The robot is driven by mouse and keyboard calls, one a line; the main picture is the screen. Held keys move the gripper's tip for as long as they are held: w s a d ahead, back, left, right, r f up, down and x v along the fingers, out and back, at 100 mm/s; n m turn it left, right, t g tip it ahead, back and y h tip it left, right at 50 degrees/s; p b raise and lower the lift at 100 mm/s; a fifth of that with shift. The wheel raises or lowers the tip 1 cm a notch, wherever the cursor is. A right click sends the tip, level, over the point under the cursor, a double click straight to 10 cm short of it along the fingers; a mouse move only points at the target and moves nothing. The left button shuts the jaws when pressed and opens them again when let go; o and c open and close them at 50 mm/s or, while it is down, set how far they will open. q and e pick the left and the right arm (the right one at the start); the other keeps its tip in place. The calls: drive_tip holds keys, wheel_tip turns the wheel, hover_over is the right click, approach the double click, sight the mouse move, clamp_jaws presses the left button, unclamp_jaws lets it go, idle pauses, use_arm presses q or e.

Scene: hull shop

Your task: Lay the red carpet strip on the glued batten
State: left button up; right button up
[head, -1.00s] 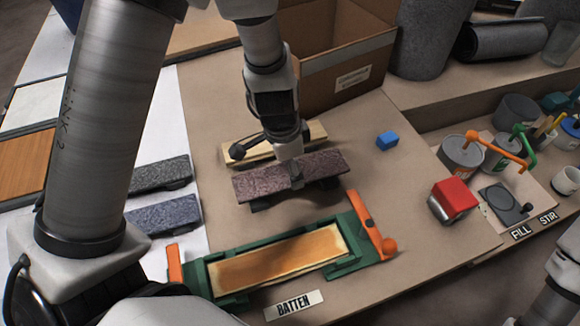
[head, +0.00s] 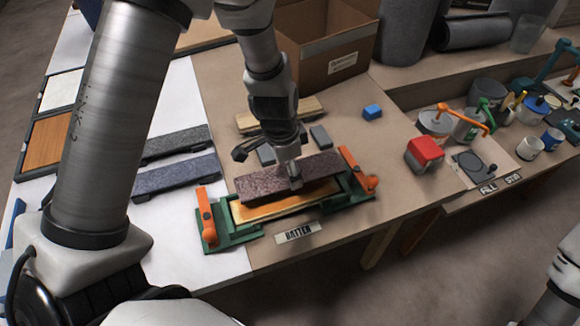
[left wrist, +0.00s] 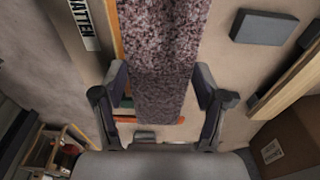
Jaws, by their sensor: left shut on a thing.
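The red carpet strip (head: 262,187) is a dark reddish, speckled bar held lengthwise over the batten. My left gripper (head: 294,184) is shut across its middle. In the left wrist view the strip (left wrist: 160,40) runs between the two fingers of the gripper (left wrist: 161,88). The batten (head: 262,212) has an orange-brown glued top and lies in a green jig (head: 228,240) with orange clamps at both ends. The strip hides the batten's far side; its near edge shows. I cannot tell whether strip and batten touch. My right gripper is out of view.
Grey blocks (head: 320,136) and a bare wooden batten (head: 300,109) lie behind the jig. Grey (head: 178,142) and blue-grey (head: 175,176) strips lie left. A red-topped block (head: 425,152), a small blue block (head: 372,111) and pots stand right. A cardboard box (head: 325,50) stands behind.

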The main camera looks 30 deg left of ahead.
sight(284, 186)
use_arm(q)
drive_tip(key=s+r+p, duration=0.1)
drive_tip(key=r, duration=0.1)
drive_tip(key=s+r+p, duration=0.1)
drive_tip(key=r, duration=0.2)
drive_tip(key=s+r, duration=0.1)
drive_tip(key=r, duration=0.1)
drive_tip(key=shift+s+d+r+p, duration=0.15)
drive_tip(key=shift+d+r+p, duration=0.1)
drive_tip(key=shift+d+p, duration=0.15)
drive_tip(key=shift+s+f, duration=0.1)
drive_tip(key=shift+s, duration=0.1)
drive_tip(key=f+b, duration=0.7)
drive_tip(key=f, duration=0.1)
drive_tip(key=shift+w+f+b, duration=0.2)
drive_tip(key=shift+b, duration=0.15)
drive_tip(key=shift+r, duration=0.1)
drive_tip(key=shift+f+b, duration=0.2)
drive_tip(key=shift+b, duration=0.1)
drive_tip(key=shift+f+b, duration=0.5)
drive_tip(key=shift+f+b, duration=0.55)
drive_tip(key=shift+b, duration=0.1)
idle(0.7)
